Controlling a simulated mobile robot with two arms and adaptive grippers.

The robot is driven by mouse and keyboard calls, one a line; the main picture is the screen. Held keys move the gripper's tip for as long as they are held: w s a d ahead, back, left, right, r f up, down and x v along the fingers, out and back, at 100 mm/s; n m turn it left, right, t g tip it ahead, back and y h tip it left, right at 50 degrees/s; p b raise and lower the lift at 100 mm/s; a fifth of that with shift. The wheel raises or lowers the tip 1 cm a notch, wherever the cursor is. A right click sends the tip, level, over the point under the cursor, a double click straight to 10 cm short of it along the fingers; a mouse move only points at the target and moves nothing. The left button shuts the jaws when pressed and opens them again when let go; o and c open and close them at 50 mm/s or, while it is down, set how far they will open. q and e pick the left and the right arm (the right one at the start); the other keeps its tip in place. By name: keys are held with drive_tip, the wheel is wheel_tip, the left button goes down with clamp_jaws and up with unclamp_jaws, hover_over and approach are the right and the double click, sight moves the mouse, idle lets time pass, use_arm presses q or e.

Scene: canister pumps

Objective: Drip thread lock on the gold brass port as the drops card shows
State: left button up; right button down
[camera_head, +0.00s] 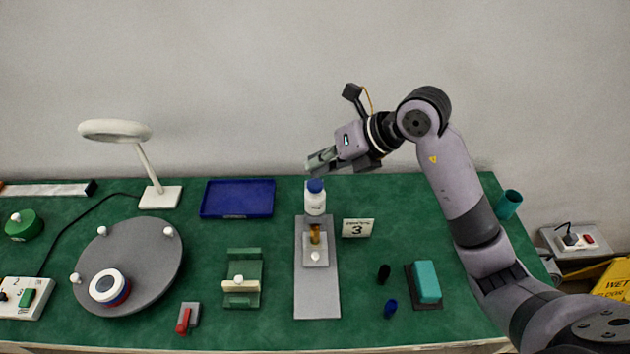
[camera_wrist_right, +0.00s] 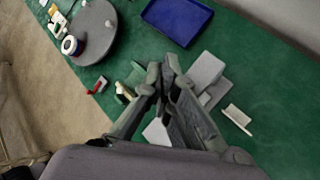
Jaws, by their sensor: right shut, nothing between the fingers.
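A white bottle with a blue cap (camera_head: 315,199) stands upright at the back of a grey plate (camera_head: 317,292). In front of it, the gold brass port (camera_head: 315,234) rises from a small light block on the same plate. The drops card (camera_head: 357,228) reads 3 and stands right of the port; it also shows in the right wrist view (camera_wrist_right: 237,118). My right gripper (camera_head: 318,166) is shut and empty, just above the blue cap. In the right wrist view its fingers (camera_wrist_right: 166,75) hide the bottle and port. My left gripper is not in view.
A blue tray (camera_head: 237,215) lies back left, beside a white ring lamp (camera_head: 160,195). A grey turntable (camera_head: 150,265), a green holder (camera_head: 242,290) and a red-handled clamp (camera_head: 185,318) are left. A teal block (camera_head: 427,282) and small dark caps (camera_head: 384,274) are right.

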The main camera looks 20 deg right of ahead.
sight(317, 180)
drive_tip(key=shift+f, duration=0.15)
drive_tip(key=shift+f+b, duration=0.3)
drive_tip(key=shift+b, duration=0.05)
drive_tip(key=shift+f+b, duration=0.55)
drive_tip(key=shift+f, duration=0.1)
idle(0.8)
drive_tip(key=shift+r, duration=0.1)
drive_tip(key=shift+r+p, duration=0.8)
drive_tip(key=shift+r, duration=0.2)
drive_tip(key=shift+r+p, duration=1.9)
drive_tip(key=shift+r, duration=0.65)
